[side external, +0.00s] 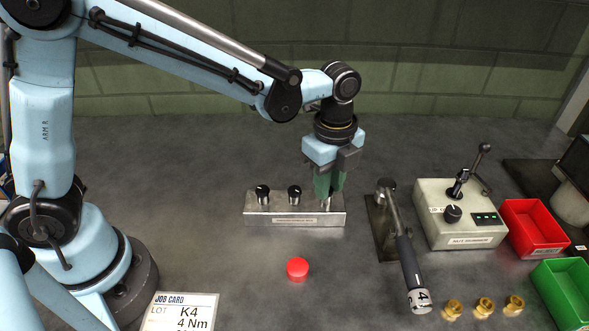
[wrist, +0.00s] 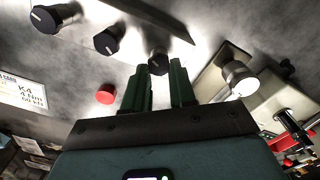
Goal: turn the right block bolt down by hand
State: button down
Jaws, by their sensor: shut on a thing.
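The steel block (side external: 285,221) lies on the grey bench with a label on its front. Its left bolt (side external: 262,190) and middle bolt (side external: 295,190) have black knob heads and stand upright. My gripper (side external: 328,190) points straight down at the block's right end, its green fingers shut on the right bolt, which they mostly hide in the side view. In the wrist view the right bolt's black head (wrist: 158,62) shows at the tips of my gripper (wrist: 161,76). How far the bolt is turned in cannot be told.
A wrench with a dark grip (side external: 408,262) lies close right of the block. Beyond it are a control box (side external: 430,232), a red bin (side external: 535,222), a green bin (side external: 566,290) and brass fittings (side external: 484,307). A red round cap (side external: 297,268) and a job card (side external: 180,312) lie in front.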

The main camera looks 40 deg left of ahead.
jog(key=shift+m, duration=0.4)
jog(key=c, duration=0.9)
grip_release()
jog(key=shift+r, duration=0.15)
notch_tip(320, 180, up, 12)
jog(key=shift+f, duration=0.1)
